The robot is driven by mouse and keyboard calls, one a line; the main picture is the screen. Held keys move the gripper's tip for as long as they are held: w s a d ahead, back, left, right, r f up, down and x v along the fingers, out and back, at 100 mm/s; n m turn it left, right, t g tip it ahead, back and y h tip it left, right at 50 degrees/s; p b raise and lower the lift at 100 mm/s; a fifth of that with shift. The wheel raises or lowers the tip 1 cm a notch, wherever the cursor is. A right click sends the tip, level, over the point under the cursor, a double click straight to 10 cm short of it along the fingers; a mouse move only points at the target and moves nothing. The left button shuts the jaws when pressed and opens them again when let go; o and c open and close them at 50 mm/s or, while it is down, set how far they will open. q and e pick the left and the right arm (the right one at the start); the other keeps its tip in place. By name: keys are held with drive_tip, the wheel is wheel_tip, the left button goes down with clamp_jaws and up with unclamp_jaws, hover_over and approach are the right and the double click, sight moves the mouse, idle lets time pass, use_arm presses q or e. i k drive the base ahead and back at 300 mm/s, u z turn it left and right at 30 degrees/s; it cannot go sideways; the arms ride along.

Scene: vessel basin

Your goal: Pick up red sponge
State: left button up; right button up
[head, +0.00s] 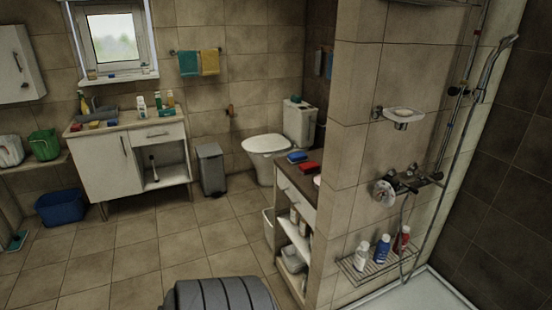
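A red sponge (307,168) lies on the dark top of a low cabinet (287,181) behind the tiled partition wall. A blue sponge (297,157) lies just behind it, close beside it. The partition hides the right part of this cabinet top. A smaller red item (76,127) sits on the wooden counter at the left; it is too small to identify with certainty. Neither of my grippers shows in the head view.
The tiled floor (130,265) is clear in the middle. A grey bin (211,169), a toilet (266,145) and a blue basin (60,207) stand around it. The tiled partition (352,150) separates the shower, where bottles stand on a wire rack (375,266).

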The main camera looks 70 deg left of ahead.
sight(312, 167)
drive_tip(key=u, duration=2.05)
drive_tip(key=k, duration=1.1)
drive_tip(key=u, duration=0.85)
drive_tip(key=i, duration=0.95)
drive_tip(key=z, duration=0.6)
drive_tip(key=i, duration=0.65)
drive_tip(key=z, duration=0.65)
